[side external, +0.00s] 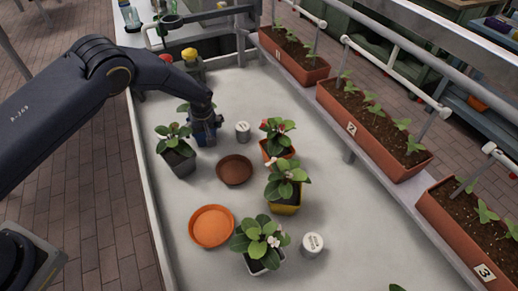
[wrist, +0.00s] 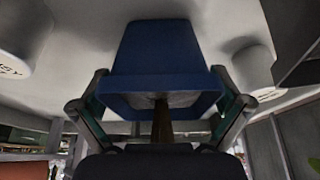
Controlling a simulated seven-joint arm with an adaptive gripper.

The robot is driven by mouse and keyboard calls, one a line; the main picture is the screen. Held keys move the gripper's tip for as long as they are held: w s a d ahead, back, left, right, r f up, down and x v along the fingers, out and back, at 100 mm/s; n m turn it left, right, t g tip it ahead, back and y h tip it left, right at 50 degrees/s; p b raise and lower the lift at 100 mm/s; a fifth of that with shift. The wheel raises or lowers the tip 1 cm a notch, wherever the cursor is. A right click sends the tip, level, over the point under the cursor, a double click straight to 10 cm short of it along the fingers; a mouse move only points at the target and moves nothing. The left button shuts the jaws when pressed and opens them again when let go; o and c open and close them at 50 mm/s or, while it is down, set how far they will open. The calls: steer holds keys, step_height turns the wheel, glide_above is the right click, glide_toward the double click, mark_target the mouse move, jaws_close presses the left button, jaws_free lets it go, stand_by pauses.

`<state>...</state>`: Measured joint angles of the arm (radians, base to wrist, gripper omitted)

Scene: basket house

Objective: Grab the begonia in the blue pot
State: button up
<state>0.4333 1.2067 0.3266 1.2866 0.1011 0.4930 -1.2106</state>
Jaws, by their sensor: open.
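The blue pot (wrist: 160,50) fills the middle of the wrist view, seen upside down with its wide rim towards my gripper and a brown stem (wrist: 161,120) rising from it. In the side external view, the blue pot (side external: 204,138) stands on the pale table, largely hidden by my gripper (side external: 207,122). My gripper is open, with one finger on each side of the pot's rim. I cannot tell whether the fingers touch it. A few leaves (side external: 183,108) show beside my gripper; most of the begonia is hidden.
A plant in a grey pot (side external: 179,158) stands close left. A grey can (side external: 243,131) is close right. A brown saucer (side external: 234,170), an orange saucer (side external: 211,227) and several potted plants stand nearer the camera. Planter boxes (side external: 330,103) line the right side.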

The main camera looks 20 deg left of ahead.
steer(key=shift+w+a+f, duration=0.1)
steer(key=shift+f, duration=0.2)
steer(key=c, duration=1.2)
steer(key=shift+r, duration=0.1)
